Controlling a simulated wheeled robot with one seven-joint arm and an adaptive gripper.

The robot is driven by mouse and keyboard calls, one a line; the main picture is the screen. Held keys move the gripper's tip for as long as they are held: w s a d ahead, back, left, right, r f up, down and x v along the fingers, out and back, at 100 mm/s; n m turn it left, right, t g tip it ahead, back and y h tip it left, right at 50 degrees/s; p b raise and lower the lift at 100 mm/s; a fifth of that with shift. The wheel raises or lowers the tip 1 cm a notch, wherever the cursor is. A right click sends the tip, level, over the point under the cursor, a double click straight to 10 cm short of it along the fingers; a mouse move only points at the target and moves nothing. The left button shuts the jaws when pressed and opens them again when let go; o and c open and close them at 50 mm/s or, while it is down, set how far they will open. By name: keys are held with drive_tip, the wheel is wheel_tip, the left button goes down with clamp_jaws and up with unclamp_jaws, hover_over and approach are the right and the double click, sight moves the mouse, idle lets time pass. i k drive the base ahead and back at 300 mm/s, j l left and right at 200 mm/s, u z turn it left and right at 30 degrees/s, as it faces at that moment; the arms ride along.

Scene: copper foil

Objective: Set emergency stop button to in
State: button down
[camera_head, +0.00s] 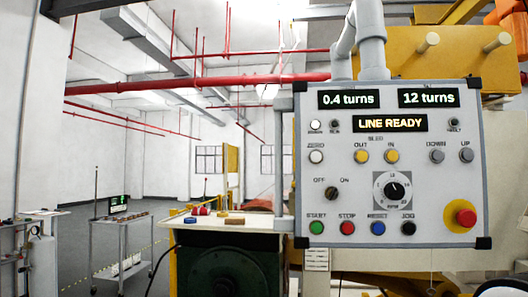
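The emergency stop button (466,218) is a red round head on a yellow base. It sits at the lower right corner of a grey control panel (345,170). Whether its head is pressed in or standing out I cannot tell from this view. Nothing covers the button. My gripper is not in view.
The panel hangs from a grey jointed tube (362,38). It carries a speed knob (397,190), an off/on switch (331,193), a row of coloured buttons including a red stop button (347,228), and displays reading "LINE READY" (378,123). A cart (122,222) stands left.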

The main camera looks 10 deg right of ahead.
sight(467, 219)
drive_tip(key=j+z, duration=0.2)
drive_tip(key=j, duration=0.25)
drive_tip(key=k+j+z, duration=0.15)
drive_tip(key=j, duration=0.3)
drive_tip(key=j+z, duration=0.2)
drive_tip(key=j, duration=0.3)
drive_tip(key=i+l+z, duration=0.15)
drive_tip(key=l, duration=0.15)
drive_tip(key=l+z, duration=0.2)
drive_tip(key=i+l+z, duration=0.15)
drive_tip(key=l, duration=0.2)
drive_tip(key=k+j+u, duration=0.35)
drive_tip(key=j, duration=0.2)
drive_tip(key=j+u, duration=0.15)
drive_tip(key=j, duration=0.1)
